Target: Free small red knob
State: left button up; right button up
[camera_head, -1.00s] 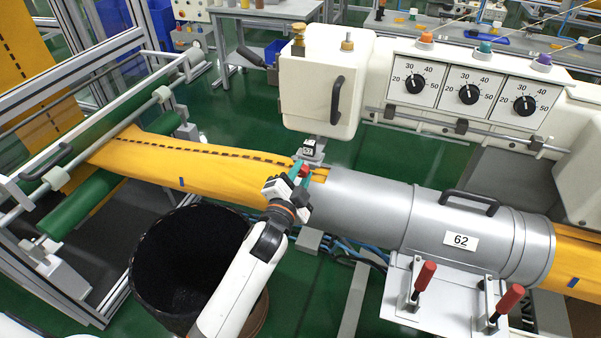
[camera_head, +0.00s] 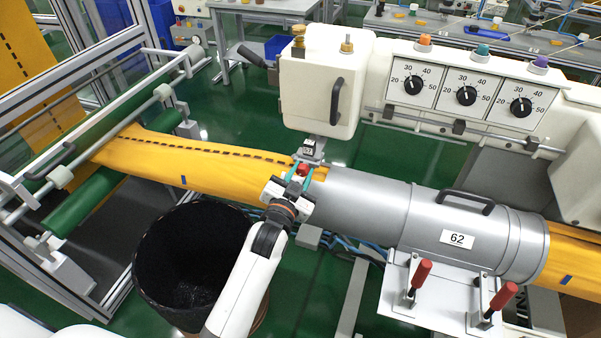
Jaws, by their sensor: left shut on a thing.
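The small red knob (camera_head: 303,168) sits at the left end of the grey tube (camera_head: 370,205), below the cream machine head. My left gripper (camera_head: 299,180) comes from the front with its teal fingertips on both sides of the knob. It is shut on the knob, which shows just above the fingers. The knob's lower part is hidden by the fingers. Yellow felt (camera_head: 200,163) with a dashed dark line runs from the left into the tube. My right gripper is not in view.
The cream machine head (camera_head: 318,85) with a black handle hangs just above the knob. A dark bin (camera_head: 160,265) stands below the felt at left. Two red-handled clamps (camera_head: 421,275) stand in front of the tube. Dials line the panel (camera_head: 465,92).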

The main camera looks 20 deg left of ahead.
pick_arm(q)
jog(key=shift+f, duration=0.1)
jog(key=o, duration=1)
jog(key=shift+s, duration=0.1)
jog(key=s+b, duration=0.2)
jog(key=s, duration=0.9)
jog(key=shift+s+a, duration=0.25)
jog(key=shift+s, duration=0.15)
